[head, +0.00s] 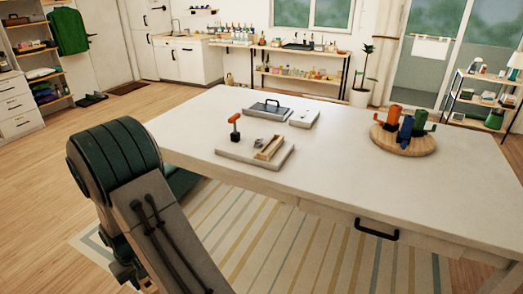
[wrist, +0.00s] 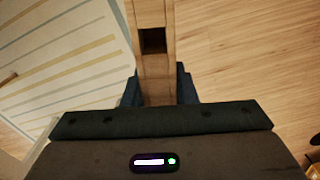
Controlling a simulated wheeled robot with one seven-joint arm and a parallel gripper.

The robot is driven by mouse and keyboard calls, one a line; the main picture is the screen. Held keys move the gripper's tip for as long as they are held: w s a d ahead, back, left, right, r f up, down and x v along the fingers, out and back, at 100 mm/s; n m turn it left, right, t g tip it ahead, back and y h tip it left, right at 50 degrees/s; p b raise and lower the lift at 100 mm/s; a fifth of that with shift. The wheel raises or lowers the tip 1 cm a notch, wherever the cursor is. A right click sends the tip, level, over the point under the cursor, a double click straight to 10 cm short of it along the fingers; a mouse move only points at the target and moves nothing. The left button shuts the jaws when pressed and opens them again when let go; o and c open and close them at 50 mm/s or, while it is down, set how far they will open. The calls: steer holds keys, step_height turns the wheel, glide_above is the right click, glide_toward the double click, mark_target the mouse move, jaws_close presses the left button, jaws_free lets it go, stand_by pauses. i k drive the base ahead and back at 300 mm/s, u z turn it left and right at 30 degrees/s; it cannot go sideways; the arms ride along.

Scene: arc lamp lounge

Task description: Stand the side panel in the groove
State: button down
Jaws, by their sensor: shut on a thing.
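My gripper (wrist: 158,92) is shut on a light wooden panel (wrist: 157,78) with a dark square opening, in the wrist view. The panel runs up out of the top of that view, so its far end is hidden. Rug and wooden floor show behind it. In the head view my arm fills the lower left, and the gripper and panel cannot be made out. On the table, a pale base board (head: 228,153) bears a wooden piece with a long slot (head: 270,147), seemingly the groove. An orange-topped upright tool (head: 235,127) stands on the board's left side.
The white table (head: 340,160) also holds a grey tray with a black handle (head: 267,109), a small white box (head: 304,119) and a round wooden board (head: 404,148) with orange, blue and green items. The table's front middle is clear. A striped rug (head: 300,240) lies below.

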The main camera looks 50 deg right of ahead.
mark_target(275, 151)
steer(key=z, duration=1.35)
